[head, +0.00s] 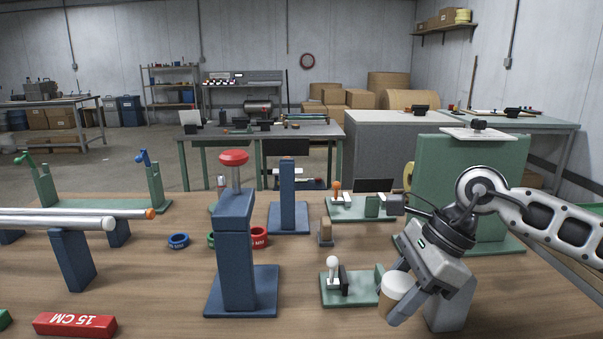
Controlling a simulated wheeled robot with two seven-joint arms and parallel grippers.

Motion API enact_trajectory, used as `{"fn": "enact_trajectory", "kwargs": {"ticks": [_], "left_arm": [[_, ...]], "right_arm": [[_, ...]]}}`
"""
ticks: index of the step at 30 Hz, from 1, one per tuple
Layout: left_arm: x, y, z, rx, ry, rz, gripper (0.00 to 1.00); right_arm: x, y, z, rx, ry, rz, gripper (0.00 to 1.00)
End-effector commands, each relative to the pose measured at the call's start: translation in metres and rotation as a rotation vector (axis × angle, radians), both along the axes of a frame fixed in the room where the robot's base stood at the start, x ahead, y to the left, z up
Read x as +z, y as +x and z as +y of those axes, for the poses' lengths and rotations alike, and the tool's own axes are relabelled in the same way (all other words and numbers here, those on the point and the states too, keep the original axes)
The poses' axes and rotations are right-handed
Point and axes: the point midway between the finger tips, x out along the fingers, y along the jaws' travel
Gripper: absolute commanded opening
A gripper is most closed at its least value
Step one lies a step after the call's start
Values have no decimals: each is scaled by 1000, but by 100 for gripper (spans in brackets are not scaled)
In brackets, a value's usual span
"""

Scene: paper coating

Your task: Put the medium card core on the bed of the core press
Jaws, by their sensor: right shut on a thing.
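My right gripper (396,299) is at the lower right, pointing down and left, shut on a short cream cylinder (398,284) that looks like a card core. It holds the cylinder beside the right end of a small green fixture (350,288) with a white knob. Whether the cylinder touches anything below cannot be told. A blue upright press (236,250) with a red knob on a rod stands left of it on a flat blue base; it may be the core press. Its bed cannot be clearly made out. My left gripper is not in view.
White rods (50,219) lie on blue stands at the left. A red 15 CM block (75,324) is at the front left. Blue (178,241) and red (259,238) rings lie behind the press. A tall green panel (470,175) stands behind my right arm.

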Motion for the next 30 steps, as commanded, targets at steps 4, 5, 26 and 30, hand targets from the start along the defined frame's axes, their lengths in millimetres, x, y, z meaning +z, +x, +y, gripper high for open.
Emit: {"fn": "enact_trajectory", "kwargs": {"ticks": [4, 5, 26, 30], "left_arm": [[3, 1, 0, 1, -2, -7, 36], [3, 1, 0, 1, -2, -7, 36], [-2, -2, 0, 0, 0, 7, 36], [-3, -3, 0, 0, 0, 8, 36]], "right_arm": [[-6, -7, -3, 144, -1, 0, 21], [-8, -9, -4, 178, -1, 1, 21], [-26, -69, -46, 1453, 0, 3, 21], [-39, -73, -50, 1531, 6, 4, 21]]}}
